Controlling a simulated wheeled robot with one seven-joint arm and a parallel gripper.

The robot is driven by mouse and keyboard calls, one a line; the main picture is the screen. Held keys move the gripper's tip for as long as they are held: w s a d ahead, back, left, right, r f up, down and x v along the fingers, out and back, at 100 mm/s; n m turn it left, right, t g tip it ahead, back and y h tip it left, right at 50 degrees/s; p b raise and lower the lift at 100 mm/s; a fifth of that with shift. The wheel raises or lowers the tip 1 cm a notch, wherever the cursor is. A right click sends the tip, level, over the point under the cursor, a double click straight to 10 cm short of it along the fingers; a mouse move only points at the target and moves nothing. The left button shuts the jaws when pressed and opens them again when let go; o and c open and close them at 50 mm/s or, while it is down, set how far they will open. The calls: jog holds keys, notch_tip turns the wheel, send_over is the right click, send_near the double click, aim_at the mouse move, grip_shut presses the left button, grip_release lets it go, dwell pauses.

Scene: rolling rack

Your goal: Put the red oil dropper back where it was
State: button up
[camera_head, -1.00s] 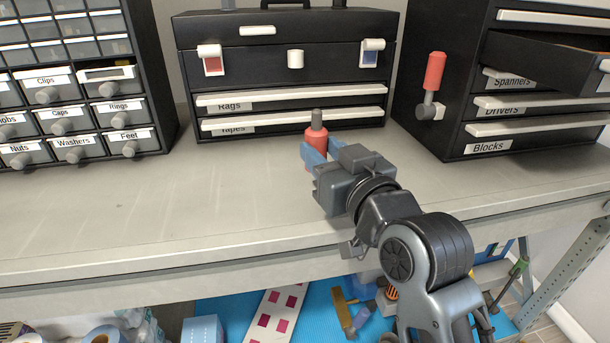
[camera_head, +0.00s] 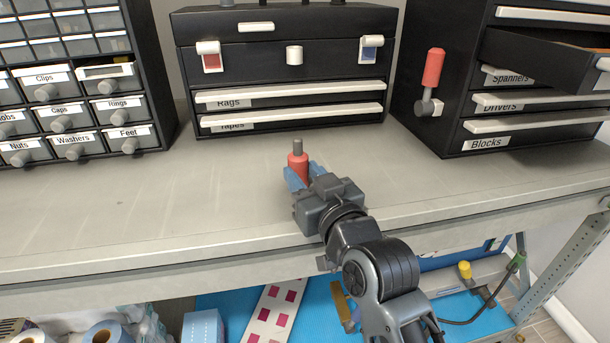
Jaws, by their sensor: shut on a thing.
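The red oil dropper (camera_head: 298,163) has a red body and a grey spout pointing up. It stands roughly upright between the blue fingers of my gripper (camera_head: 300,177), which is shut on it. My gripper and the dropper are over the front half of the grey workbench top (camera_head: 150,205). The dropper's lower part is hidden by the gripper, so I cannot tell whether it touches the bench.
A black toolbox (camera_head: 290,60) stands behind. A small-drawer cabinet (camera_head: 75,80) is at left. A black drawer unit (camera_head: 450,75) at right has its upper drawer (camera_head: 560,60) pulled open and a red-handled part on its side (camera_head: 433,70). The bench's left and middle are clear.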

jog(key=o, duration=1.1)
jog(key=shift+o, duration=0.2)
jog(key=b+v, duration=0.1)
jog(key=v, duration=1.1)
jog(key=shift+b, duration=0.3)
jog(key=shift+r, duration=0.1)
jog(key=s+d+f+m+h, duration=0.2)
jog(key=s+d+f+h, duration=0.1)
jog(key=s+d+f, duration=0.4)
jog(key=s+d+f+m+h, duration=0.25)
jog(key=s+d+f, duration=0.3)
jog(key=s, duration=0.45)
jog(key=s+d+r+h, duration=0.1)
jog(key=s+d, duration=0.2)
jog(key=s, duration=0.6)
jog(key=s+d+r+m+g+h, duration=0.1)
jog(key=s+d+h, duration=0.1)
jog(key=s, duration=0.8)
jog(key=shift+d, duration=0.85)
